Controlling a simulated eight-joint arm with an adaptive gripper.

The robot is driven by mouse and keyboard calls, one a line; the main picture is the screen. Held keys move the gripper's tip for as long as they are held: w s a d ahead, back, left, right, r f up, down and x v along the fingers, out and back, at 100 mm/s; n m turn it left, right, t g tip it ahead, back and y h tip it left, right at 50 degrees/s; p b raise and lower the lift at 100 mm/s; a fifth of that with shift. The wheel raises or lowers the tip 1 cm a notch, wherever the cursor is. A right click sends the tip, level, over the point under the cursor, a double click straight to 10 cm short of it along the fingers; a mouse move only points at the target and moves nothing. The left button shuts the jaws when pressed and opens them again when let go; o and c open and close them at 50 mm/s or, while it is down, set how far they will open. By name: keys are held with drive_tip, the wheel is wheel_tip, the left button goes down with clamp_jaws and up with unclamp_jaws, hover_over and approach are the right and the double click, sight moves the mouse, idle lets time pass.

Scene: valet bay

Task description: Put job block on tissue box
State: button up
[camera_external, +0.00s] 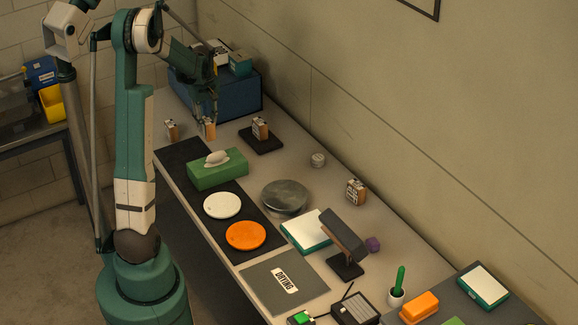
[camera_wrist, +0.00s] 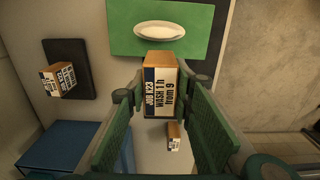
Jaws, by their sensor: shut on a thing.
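My gripper (camera_external: 207,112) is shut on a wooden job block (camera_external: 208,128) with a white printed label. In the wrist view the job block (camera_wrist: 160,85) sits between the fingertips, its label reading "JOB K23 WASH 1h from 9". It looks larger there than the other blocks; its height above the table is hard to tell. The green tissue box (camera_external: 217,170), with a white tissue on top, stands on a dark mat in front of the gripper. The tissue box (camera_wrist: 118,30) also shows at the top of the wrist view, beyond the held block.
Similar blocks stand near: one at the left table edge (camera_external: 170,130), one on a dark pad (camera_external: 260,128), one farther right (camera_external: 356,190). A blue bin (camera_external: 235,98) is behind the gripper. White (camera_external: 222,205) and orange (camera_external: 245,236) discs lie past the tissue box.

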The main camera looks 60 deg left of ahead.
drive_tip(key=r, duration=0.2)
hover_over(217, 162)
drive_tip(key=shift+f+b, duration=0.25)
drive_tip(key=shift+b, duration=0.15)
drive_tip(key=shift+f, duration=0.15)
drive_tip(key=shift+f, duration=2.8)
drive_tip(key=shift+f, duration=2.1)
drive_tip(key=shift+f, duration=0.15)
drive_tip(key=o, duration=0.9)
drive_tip(key=shift+r, duration=0.25)
